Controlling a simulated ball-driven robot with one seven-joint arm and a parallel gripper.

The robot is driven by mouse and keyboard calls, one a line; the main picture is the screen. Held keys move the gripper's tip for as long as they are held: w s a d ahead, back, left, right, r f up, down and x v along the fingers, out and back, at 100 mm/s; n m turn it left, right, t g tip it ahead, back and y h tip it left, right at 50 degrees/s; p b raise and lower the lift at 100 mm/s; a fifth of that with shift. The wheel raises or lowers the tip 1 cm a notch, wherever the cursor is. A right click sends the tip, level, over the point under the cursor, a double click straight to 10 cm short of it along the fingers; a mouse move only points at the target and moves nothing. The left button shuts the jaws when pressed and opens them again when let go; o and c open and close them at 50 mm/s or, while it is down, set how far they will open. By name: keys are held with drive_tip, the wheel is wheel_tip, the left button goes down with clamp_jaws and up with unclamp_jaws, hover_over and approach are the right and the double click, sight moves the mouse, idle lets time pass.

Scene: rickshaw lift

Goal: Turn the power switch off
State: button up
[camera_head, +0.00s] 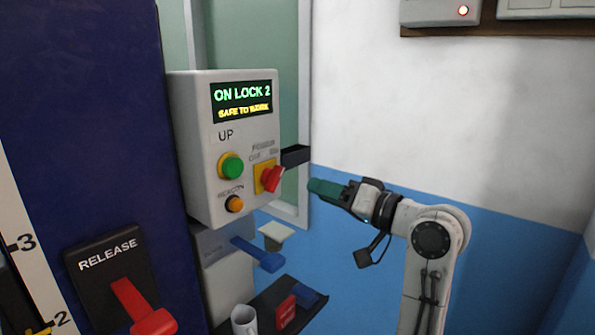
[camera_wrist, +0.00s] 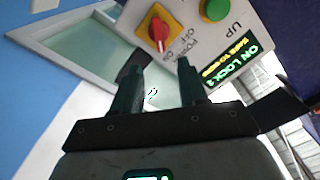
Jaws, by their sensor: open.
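The red power switch (camera_head: 271,179) sits on a yellow plate at the lower right of the grey control box (camera_head: 193,150). Its label reads POWER with OFF and ON marks; the knob is tilted in the head view. In the wrist view the switch (camera_wrist: 157,28) shows at the top, beyond the fingertips. My gripper (camera_head: 312,186) is to the right of the switch, apart from it. In the wrist view my gripper (camera_wrist: 160,68) has its two dark green fingers spread with nothing between them.
The box has a lit display (camera_head: 241,101) reading ON LOCK 2, SAFE TO WORK, a green UP button (camera_head: 232,166) and an orange beacon button (camera_head: 234,204). A red release lever (camera_head: 140,306) is at lower left. A dark shelf (camera_head: 262,297) with a white mug (camera_head: 244,320) is below.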

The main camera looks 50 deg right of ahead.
sight(279, 178)
drive_tip(key=w, duration=0.3)
drive_tip(key=w+p, duration=0.1)
drive_tip(key=w, duration=0.3)
drive_tip(key=w+p, duration=0.1)
drive_tip(key=w, duration=0.2)
drive_tip(key=shift+w+a+f, duration=0.1)
drive_tip(key=shift+w+a, duration=0.15)
clamp_jaws()
